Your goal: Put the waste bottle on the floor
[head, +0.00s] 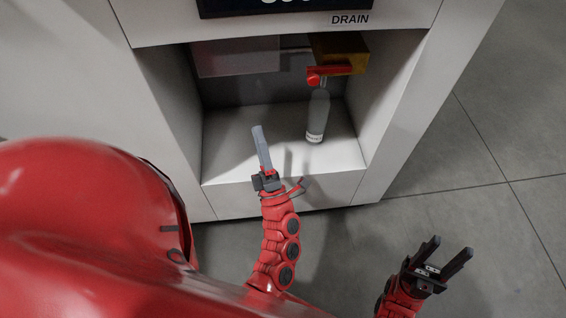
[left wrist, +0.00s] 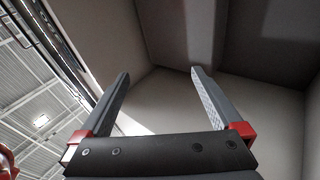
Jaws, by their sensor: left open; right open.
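The waste bottle (head: 318,116) is a grey-white bottle standing upright in the machine's recess, under a red-handled tap, in the head view. My left gripper (head: 258,130) reaches into the mouth of the recess, to the left of the bottle and apart from it. It is open and empty; its two fingers (left wrist: 158,85) show spread in the left wrist view, with only recess walls beyond. The bottle does not show in the left wrist view. My right gripper (head: 452,250) is open and empty above the floor, outside the machine at the lower right.
The white machine (head: 386,120) has side walls around the recess and a DRAIN label above. The red tap handle (head: 330,71) and brass block (head: 342,50) hang over the bottle. The grey tiled floor (head: 500,130) is clear at the right.

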